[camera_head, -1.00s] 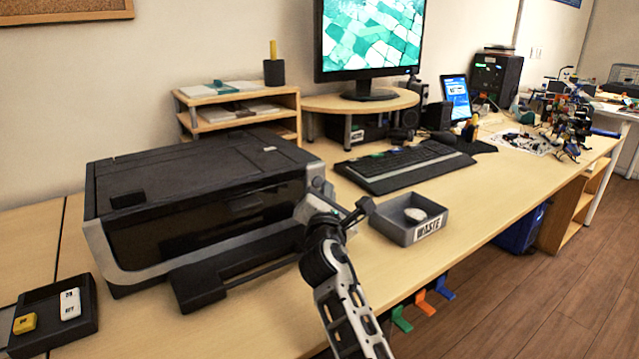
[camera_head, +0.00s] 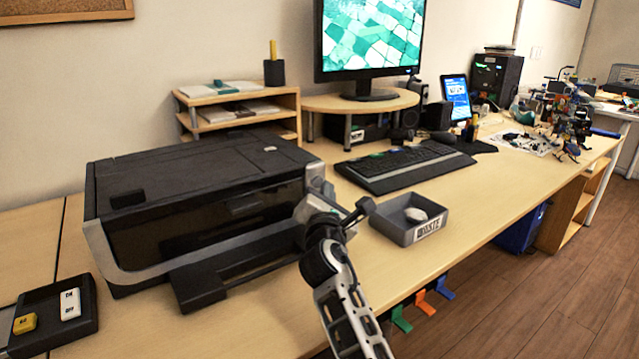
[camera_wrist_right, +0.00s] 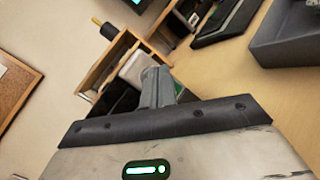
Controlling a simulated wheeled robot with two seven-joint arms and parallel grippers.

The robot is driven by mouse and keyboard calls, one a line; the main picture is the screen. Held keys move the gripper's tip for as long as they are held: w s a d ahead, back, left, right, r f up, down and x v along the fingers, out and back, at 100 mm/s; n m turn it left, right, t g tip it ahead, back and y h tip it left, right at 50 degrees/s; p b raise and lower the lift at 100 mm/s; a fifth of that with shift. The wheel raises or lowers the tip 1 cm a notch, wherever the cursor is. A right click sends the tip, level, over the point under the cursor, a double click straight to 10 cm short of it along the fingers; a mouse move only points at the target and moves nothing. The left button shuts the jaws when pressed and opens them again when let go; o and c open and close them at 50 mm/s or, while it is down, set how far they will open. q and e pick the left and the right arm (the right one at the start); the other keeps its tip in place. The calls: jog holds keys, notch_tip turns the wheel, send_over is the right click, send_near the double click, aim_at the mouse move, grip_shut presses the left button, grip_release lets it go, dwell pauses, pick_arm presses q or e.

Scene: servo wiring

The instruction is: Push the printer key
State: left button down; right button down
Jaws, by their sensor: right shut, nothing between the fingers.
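The black and grey printer (camera_head: 200,205) stands on the left part of the desk, its front tray pulled out. My right gripper (camera_head: 322,180) is at the printer's right front corner, with its arm coming up from below. In the right wrist view the fingers (camera_wrist_right: 156,85) are shut together with nothing between them, and they point toward the printer's dark side. The key itself is hidden behind my right gripper, and I cannot tell whether the fingertips touch it. My left gripper is not in view.
A grey waste tray (camera_head: 400,236) with a pale object in it sits just right of my right gripper. A keyboard (camera_head: 400,166), monitor (camera_head: 372,40) and wooden shelf (camera_head: 240,98) are behind. A black tray (camera_head: 85,322) with small blocks is at the left front.

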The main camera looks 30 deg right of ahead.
jog(key=shift+w, duration=0.1)
dwell(0.3)
jog(key=shift+w, duration=0.35)
dwell(0.3)
jog(key=shift+s+p, duration=0.4)
jog(key=shift+s, duration=0.05)
